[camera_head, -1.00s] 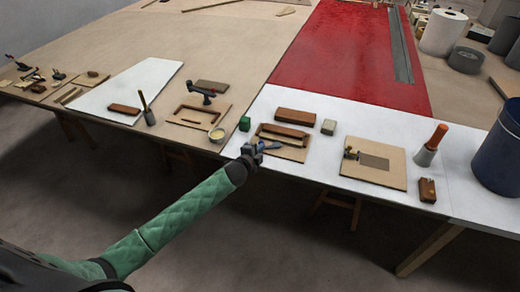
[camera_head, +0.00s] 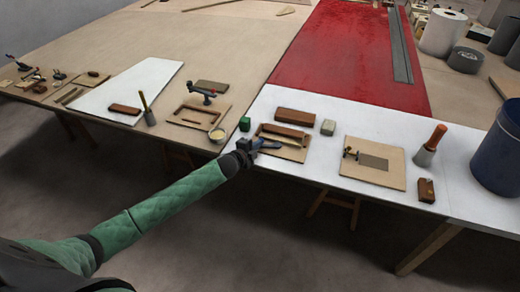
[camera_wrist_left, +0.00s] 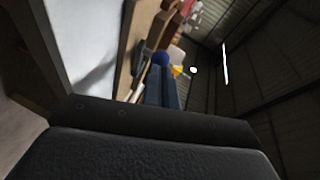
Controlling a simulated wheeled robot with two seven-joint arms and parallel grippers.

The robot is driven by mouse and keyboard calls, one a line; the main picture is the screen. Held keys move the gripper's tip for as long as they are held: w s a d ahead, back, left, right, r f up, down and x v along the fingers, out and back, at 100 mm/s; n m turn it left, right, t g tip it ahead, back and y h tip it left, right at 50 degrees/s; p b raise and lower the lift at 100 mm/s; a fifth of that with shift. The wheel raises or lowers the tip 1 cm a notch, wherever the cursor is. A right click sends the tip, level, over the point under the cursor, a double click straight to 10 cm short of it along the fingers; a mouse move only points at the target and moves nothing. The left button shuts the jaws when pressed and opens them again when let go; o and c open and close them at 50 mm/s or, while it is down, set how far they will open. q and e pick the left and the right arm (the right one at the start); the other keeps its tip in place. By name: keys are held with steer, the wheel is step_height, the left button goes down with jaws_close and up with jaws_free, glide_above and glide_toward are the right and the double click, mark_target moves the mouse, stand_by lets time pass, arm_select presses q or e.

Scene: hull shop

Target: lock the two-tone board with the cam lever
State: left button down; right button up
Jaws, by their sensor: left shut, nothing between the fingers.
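A tan base board (camera_head: 292,154) lies at the front edge of the white tabletop, with a dark brown frame on it. A light strip (camera_head: 283,139) shows inside this frame against the brown, perhaps the two-tone board; its seating is too small to tell. A blue part (camera_head: 270,145), likely the cam lever's handle, lies at the frame's near left side. My left gripper (camera_head: 256,144) is shut and empty, close to the blue part; contact cannot be told. My right gripper is out of view.
A green block (camera_head: 244,124), a brown block (camera_head: 295,116) and a grey-green block (camera_head: 328,127) stand around the base board. Another tan board (camera_head: 390,177) with small hardware lies right. A blue bin (camera_head: 498,155) stands far right.

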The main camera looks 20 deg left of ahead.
arm_select(q)
steer(key=shift+w+a, duration=0.35)
steer(key=shift+w, duration=0.15)
steer(key=shift+w+a, duration=0.25)
steer(key=shift+w, duration=0.2)
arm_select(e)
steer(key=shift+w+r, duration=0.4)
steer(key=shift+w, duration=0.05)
arm_select(q)
steer(key=shift+w, duration=0.15)
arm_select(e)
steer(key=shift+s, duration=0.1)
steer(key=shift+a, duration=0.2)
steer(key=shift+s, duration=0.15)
